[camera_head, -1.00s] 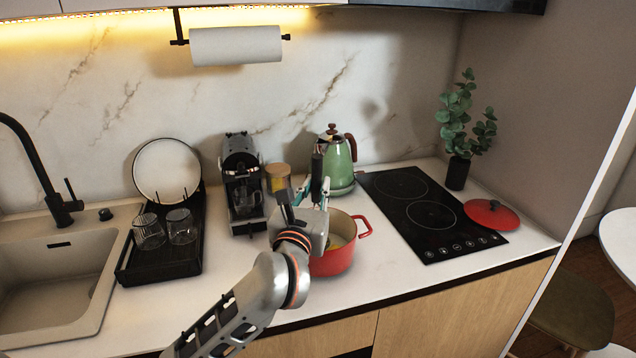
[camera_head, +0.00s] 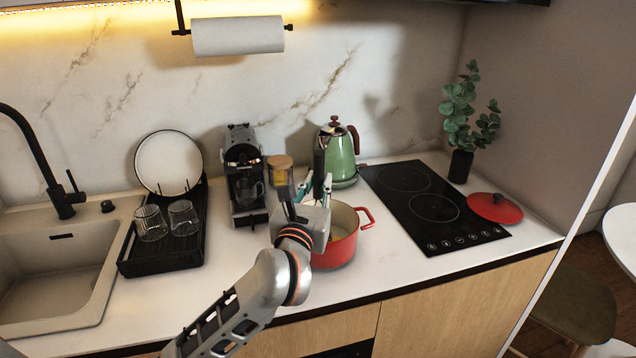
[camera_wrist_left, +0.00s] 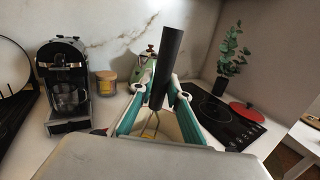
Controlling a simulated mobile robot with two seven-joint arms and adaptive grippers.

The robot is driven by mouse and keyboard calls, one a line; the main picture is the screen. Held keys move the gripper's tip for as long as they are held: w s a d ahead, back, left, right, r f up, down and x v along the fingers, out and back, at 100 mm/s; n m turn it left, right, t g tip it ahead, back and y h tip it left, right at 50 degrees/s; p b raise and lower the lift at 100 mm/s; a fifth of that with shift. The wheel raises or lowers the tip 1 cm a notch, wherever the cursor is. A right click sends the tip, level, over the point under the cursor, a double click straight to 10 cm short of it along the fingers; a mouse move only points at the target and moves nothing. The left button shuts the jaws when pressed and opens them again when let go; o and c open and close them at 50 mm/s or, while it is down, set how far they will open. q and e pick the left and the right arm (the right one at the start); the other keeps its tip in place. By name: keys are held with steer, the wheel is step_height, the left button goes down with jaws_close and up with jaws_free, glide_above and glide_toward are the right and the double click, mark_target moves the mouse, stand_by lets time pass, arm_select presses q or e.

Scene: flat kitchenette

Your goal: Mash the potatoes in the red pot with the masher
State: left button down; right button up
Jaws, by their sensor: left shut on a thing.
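The red pot (camera_head: 342,247) stands on the counter left of the cooktop, its front left side hidden behind my left gripper. Yellowish potatoes show only in part inside it. My left gripper (camera_head: 318,190) is above the pot, shut on the masher. The masher's black handle (camera_wrist_left: 167,68) stands up, slightly tilted, between the fingers in the left wrist view. Its metal wires (camera_wrist_left: 151,127) reach down into the pot; whether they touch the potatoes is hard to tell. My right gripper is not in view.
The red lid (camera_head: 495,208) lies at the right edge of the black cooktop (camera_head: 432,207). A green kettle (camera_head: 341,155), a jar (camera_head: 280,174) and a coffee machine (camera_head: 243,180) stand behind. A dish rack (camera_head: 160,257) with glasses is left. The front counter is clear.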

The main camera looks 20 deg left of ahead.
arm_select(q)
steer(key=shift+f+b, duration=0.9)
steer(key=shift+f, duration=0.3)
steer(key=shift+r+p, duration=0.95)
steer(key=shift+p, duration=0.15)
steer(key=shift+r+p, duration=0.4)
steer(key=shift+r, duration=0.3)
